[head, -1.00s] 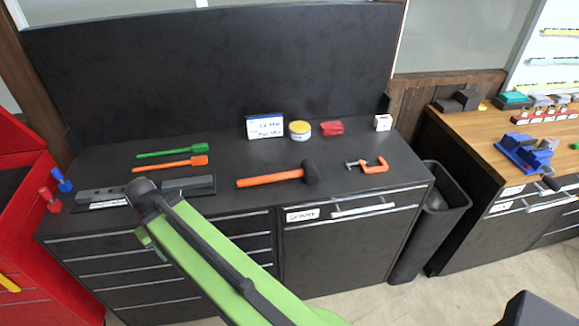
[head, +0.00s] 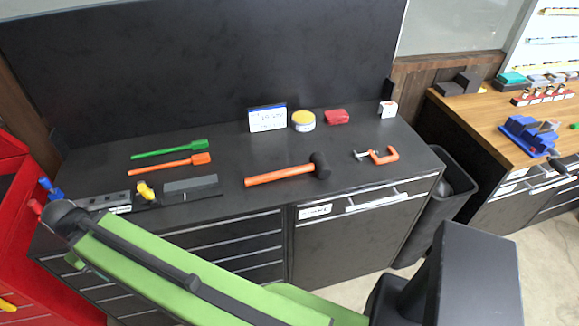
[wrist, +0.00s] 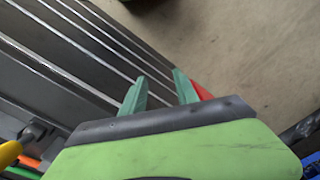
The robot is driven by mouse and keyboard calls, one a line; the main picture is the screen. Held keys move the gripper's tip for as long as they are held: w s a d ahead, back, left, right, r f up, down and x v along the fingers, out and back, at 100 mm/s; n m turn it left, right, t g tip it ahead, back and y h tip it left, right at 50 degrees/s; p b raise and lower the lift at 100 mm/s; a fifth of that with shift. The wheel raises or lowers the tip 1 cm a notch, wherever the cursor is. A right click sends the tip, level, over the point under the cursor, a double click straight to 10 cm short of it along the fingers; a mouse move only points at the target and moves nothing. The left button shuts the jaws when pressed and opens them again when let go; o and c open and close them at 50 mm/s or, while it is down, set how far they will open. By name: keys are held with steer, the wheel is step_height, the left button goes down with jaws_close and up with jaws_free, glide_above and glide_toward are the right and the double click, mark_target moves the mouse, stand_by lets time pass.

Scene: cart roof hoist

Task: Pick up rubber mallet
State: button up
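The rubber mallet lies flat on the dark workbench top, with an orange handle (head: 279,176) pointing left and a black head (head: 320,165) at its right end. It is right of my arm in the head view and nothing covers it. My gripper (wrist: 160,88) shows in the wrist view as two green fingers, spread apart with nothing between them. It points down past the drawer fronts toward the floor, away from the mallet. In the head view the fingers are hidden behind my arm.
Green (head: 170,149) and orange (head: 170,165) tools lie left of the mallet. An orange clamp (head: 378,156) lies to its right. A sign box (head: 267,118), yellow-lidded tin (head: 303,120) and red item (head: 337,117) stand behind. A black bin (head: 450,185) stands right of the bench.

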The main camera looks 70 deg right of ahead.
steer(key=shift+o, duration=0.7)
steer(key=shift+s+r, duration=0.25)
steer(key=shift+o, duration=0.8)
steer(key=w+d+r+m+p, duration=0.1)
steer(key=d+r+m+p, duration=0.1)
steer(key=d+r+p, duration=0.4)
steer(key=shift+r+m+h+p, duration=0.3)
steer(key=shift+r+m+p, duration=0.1)
steer(key=shift+r+p, duration=0.4)
steer(key=s+d+r+m+h+p, duration=0.1)
steer(key=d+r+m+p, duration=0.5)
steer(key=d+r+p, duration=0.5)
steer(key=m+g+h+b, duration=0.1)
steer(key=m+g+b, duration=0.25)
steer(key=m, duration=1.55)
glide_toward(303, 166)
steer(key=b+x, duration=0.4)
steer(key=b, duration=0.6)
steer(key=shift+d+f, duration=0.1)
steer(key=shift+f, duration=0.2)
steer(key=shift+d+f+b, duration=0.1)
steer(key=shift+f+b, duration=0.1)
steer(key=shift+b, duration=0.15)
steer(key=shift+s+r, duration=0.1)
steer(key=b+x, duration=0.4)
steer(key=x, duration=0.1)
steer(key=shift+s+b, duration=0.1)
steer(key=shift+b, duration=0.25)
jaws_close()
